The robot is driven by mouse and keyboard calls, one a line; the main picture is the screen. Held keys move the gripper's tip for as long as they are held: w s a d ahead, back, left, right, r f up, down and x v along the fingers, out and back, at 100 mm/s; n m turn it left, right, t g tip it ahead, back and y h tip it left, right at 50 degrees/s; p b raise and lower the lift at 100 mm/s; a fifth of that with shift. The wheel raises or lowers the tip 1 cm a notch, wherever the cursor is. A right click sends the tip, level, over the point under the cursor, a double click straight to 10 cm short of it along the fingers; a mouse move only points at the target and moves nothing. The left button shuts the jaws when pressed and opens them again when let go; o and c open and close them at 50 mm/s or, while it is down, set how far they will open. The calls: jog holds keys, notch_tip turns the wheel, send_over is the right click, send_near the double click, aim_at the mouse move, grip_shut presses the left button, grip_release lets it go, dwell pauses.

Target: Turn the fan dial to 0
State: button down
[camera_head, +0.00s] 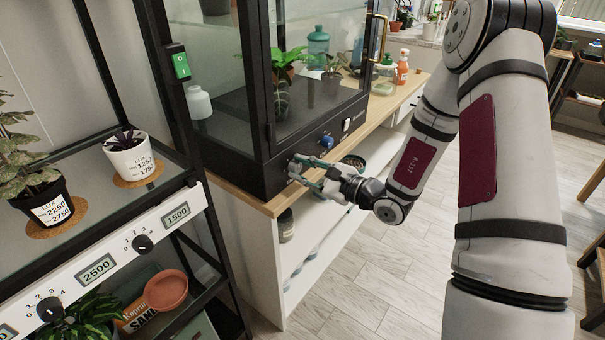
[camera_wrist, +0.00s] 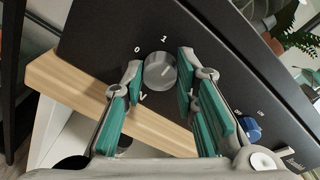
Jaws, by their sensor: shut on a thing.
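The fan dial (camera_wrist: 160,72) is a round grey knob on the dark front panel of the glass cabinet (camera_head: 262,172). In the wrist view, white marks 0 and 1 stand beside and above it, with another mark partly hidden below left. I cannot make out where its pointer is. My gripper (camera_wrist: 161,64) has its teal-padded fingers on both sides of the dial and is shut on it. In the head view, my gripper (camera_head: 308,172) reaches the panel's left end from the right, and its fingers largely cover the dial.
A blue knob (camera_head: 327,142) and a white switch (camera_head: 346,125) sit farther right on the same panel. The wooden tabletop (camera_head: 275,207) has its edge just below my gripper. A black shelf with potted plants and a white dial strip (camera_head: 115,255) stands at left.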

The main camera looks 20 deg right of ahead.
jog(key=n+b, duration=0.2)
jog(key=shift+f+n+b, duration=0.2)
jog(key=shift+n+b, duration=0.1)
jog(key=shift+b, duration=0.05)
jog(key=n+b, duration=0.3)
jog(key=b, duration=0.2)
jog(key=shift+f+t+h, duration=0.1)
jog(key=shift+t+h, duration=0.2)
jog(key=n+b, duration=0.3)
jog(key=b, duration=0.2)
jog(key=n+b, duration=0.2)
jog(key=b, duration=0.4)
jog(key=shift+s+a+f+n+t, duration=0.1)
jog(key=shift+s+n+t, duration=0.05)
jog(key=shift+n+t, duration=0.2)
jog(key=n+b, duration=0.3)
jog(key=shift+n+b, duration=0.55)
jog(key=shift+n, duration=0.5)
jog(key=c, duration=1.3)
grip_release()
